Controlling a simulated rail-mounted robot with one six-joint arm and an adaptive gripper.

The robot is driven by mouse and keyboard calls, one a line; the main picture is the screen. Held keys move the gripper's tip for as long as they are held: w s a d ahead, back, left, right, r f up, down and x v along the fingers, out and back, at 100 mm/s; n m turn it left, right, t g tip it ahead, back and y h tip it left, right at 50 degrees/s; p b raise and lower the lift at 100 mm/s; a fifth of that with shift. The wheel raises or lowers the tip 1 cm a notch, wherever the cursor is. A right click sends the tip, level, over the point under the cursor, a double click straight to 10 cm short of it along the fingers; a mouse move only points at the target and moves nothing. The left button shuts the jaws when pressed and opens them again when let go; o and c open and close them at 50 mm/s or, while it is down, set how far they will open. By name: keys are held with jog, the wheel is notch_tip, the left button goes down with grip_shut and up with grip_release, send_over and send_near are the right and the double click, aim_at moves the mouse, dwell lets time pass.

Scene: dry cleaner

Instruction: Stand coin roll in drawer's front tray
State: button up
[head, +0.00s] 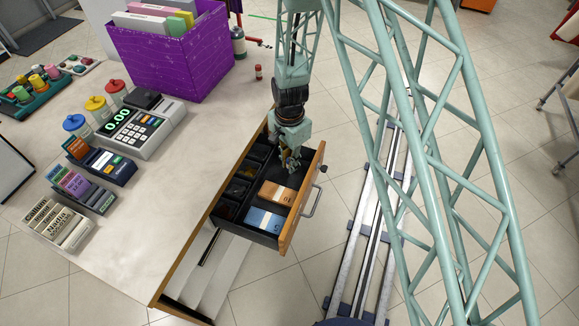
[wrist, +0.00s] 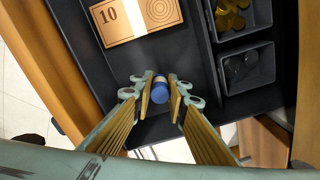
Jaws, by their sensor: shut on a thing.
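My gripper (head: 291,165) points down into the open drawer (head: 285,236). In the wrist view my gripper (wrist: 160,103) is shut on the coin roll (wrist: 159,92), whose blue end shows between the fingertips. The roll looks roughly upright. It is over the dark front tray (wrist: 135,65), in the bare section beside the 10 banknotes (wrist: 138,20). I cannot tell whether its lower end touches the tray floor. In the head view the fingers hide the roll.
Blue 5 notes (head: 265,220) lie in the same drawer. Coin cups (wrist: 249,68) with gold and silver coins line its back. The drawer's wooden front (head: 305,205) stands close to the gripper. A small red roll-like cylinder (head: 258,72) and a cash register (head: 140,125) stand on the counter.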

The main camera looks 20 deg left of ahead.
jog(key=shift+f, duration=0.75)
jog(key=shift+f, duration=0.15)
jog(key=o, duration=0.9)
jog(key=shift+r, duration=0.2)
jog(key=shift+r+p, duration=1.25)
jog(key=shift+r, duration=4.7)
